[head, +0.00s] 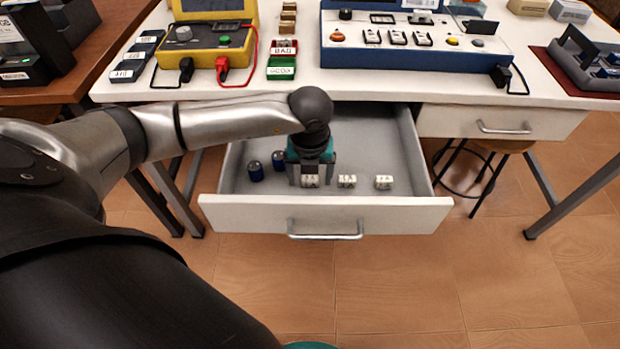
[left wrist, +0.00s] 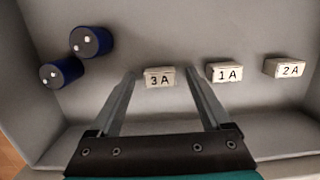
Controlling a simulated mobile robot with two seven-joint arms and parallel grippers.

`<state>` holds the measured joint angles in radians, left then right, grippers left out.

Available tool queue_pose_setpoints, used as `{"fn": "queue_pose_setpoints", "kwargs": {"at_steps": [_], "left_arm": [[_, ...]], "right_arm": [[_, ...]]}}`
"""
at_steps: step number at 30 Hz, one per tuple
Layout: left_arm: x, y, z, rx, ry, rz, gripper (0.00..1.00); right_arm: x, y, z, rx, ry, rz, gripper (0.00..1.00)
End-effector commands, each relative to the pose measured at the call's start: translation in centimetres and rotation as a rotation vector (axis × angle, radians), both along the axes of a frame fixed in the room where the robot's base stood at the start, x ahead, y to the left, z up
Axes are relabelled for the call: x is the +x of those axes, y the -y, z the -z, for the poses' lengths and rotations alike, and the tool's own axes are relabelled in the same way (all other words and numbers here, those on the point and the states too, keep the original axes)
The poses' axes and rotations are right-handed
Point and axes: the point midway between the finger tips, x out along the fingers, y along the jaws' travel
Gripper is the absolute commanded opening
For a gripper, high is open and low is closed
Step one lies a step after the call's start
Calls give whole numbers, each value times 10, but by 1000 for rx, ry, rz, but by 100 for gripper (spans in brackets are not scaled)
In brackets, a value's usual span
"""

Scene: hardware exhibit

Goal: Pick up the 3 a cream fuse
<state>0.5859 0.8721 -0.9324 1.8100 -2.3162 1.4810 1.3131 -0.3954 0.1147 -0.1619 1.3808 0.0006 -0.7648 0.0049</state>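The 3 A cream fuse (left wrist: 159,77) lies in the open drawer (head: 270,209), its label facing up. In the left wrist view it sits between the fingertips of my left gripper (left wrist: 161,80), with gaps on both sides. In the head view the left gripper (head: 311,176) reaches down into the drawer, and the 3 A fuse (head: 310,181) shows between its fingers. The left gripper is open. The 1 A fuse (left wrist: 224,73) and the 2 A fuse (left wrist: 284,68) lie in a row to the right. My right gripper is not in view.
Two blue cylinders (left wrist: 91,41) stand in the drawer's left part. The drawer's front panel (head: 390,214) and side walls surround the fuses. The white tabletop (head: 330,85) above holds a yellow meter (head: 208,42) and a blue-and-white console (head: 410,50).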

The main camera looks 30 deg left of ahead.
Motion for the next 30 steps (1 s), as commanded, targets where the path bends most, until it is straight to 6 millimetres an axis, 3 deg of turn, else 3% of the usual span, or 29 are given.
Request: {"fn": "queue_pose_setpoints", "kwargs": {"at_steps": [2, 21, 30], "left_arm": [[0, 0, 0, 0, 0, 0, 71], [0, 0, 0, 0, 0, -1, 0], [0, 0, -1, 0, 0, -1, 0]], "right_arm": [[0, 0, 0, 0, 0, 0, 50], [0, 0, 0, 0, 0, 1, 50], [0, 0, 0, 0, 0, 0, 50]]}}
